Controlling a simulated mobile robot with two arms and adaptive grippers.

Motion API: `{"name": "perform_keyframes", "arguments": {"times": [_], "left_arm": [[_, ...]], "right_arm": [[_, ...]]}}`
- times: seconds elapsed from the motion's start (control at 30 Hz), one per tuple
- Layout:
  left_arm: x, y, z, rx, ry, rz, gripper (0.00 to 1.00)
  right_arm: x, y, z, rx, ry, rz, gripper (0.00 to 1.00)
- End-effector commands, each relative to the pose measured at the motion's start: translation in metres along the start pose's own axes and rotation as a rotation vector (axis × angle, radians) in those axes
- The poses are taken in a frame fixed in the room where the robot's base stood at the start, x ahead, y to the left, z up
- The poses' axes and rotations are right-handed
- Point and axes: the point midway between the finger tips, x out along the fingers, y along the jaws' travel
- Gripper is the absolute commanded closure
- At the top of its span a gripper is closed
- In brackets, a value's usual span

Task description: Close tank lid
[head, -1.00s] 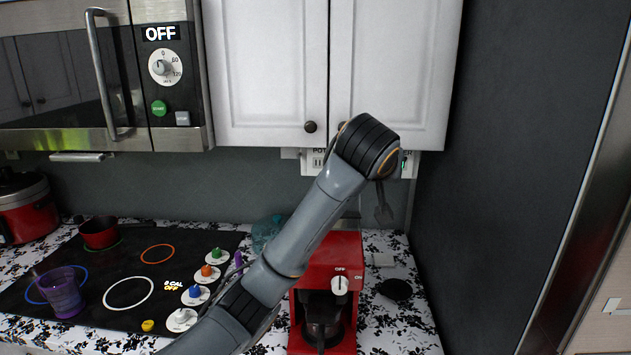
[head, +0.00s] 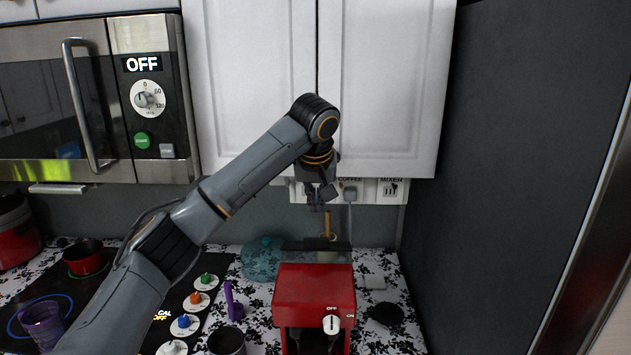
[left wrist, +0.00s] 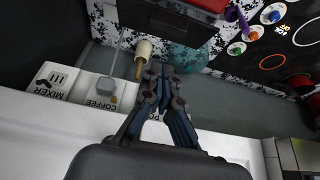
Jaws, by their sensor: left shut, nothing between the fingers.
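The red coffee machine (head: 312,290) stands on the counter, with a control knob on its front. A dark see-through panel (head: 316,252) stands up at its back edge; it looks like the raised tank lid, but I cannot be sure. The machine's dark back part (left wrist: 160,22) shows at the top of the left wrist view. My left gripper (head: 318,203) hangs above and behind the machine, close to the wall, apart from the panel. Its fingers (left wrist: 161,76) are shut and empty in the left wrist view. My right gripper is not in view.
White cabinets (head: 385,90) hang above, close to my left arm. Labelled wall outlets (head: 352,190) with a plug lie behind the gripper. A teal jar (head: 262,258) stands left of the machine. A dark wall (head: 490,180) bounds the right side.

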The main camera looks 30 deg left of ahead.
Motion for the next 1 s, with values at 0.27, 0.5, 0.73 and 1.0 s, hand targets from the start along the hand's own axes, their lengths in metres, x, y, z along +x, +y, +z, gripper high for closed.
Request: {"name": "perform_keyframes", "arguments": {"times": [0.27, 0.5, 0.73, 1.0], "left_arm": [[0.041, -0.001, 0.015, 0.003, -0.002, -0.001, 1.0], [0.055, 0.0, 0.028, 0.001, 0.0, 0.001, 1.0], [0.057, 0.0, 0.028, 0.001, 0.001, 0.001, 1.0], [0.069, -0.011, 0.028, 0.0, 0.059, 0.002, 1.0]], "right_arm": [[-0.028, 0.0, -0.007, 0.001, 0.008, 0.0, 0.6], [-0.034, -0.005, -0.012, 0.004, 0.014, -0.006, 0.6], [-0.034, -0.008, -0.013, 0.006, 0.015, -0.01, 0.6], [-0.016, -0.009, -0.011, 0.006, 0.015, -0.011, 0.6]]}}
